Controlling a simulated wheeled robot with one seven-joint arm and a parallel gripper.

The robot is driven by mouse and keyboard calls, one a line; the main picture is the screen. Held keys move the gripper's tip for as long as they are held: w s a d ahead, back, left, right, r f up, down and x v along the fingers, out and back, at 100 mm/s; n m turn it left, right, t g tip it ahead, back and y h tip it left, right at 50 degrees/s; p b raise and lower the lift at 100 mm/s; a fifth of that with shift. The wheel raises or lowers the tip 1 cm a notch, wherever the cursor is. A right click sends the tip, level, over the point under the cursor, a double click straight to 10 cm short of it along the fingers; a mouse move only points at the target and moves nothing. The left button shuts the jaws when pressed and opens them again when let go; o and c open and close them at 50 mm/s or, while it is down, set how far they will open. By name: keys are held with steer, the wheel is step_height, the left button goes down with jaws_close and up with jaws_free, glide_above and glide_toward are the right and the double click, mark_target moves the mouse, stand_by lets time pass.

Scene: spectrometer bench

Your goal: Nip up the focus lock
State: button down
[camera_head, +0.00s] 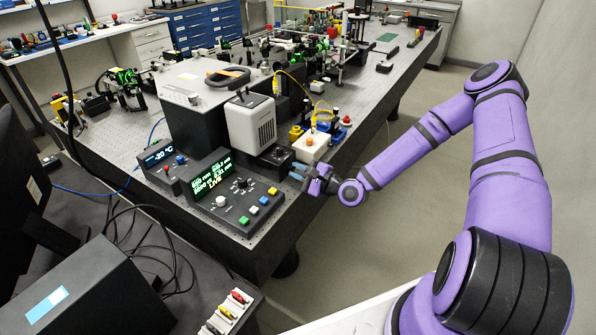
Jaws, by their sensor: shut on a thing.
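My gripper (297,172) is at the right edge of the optical bench, just in front of the low black mount (277,155) beside the grey finned camera housing (252,125). Its fingers point left and are shut on a small part at that mount, where the focus lock sits. The fingers cover the focus lock, so its shape and angle are hidden at this size.
A control console (232,197) with lit display and coloured buttons is to the left. Free floor (400,190) lies right of the bench.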

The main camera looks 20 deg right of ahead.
steer(key=shift+m, duration=0.6)
steer(key=c, duration=1.1)
jaws_free()
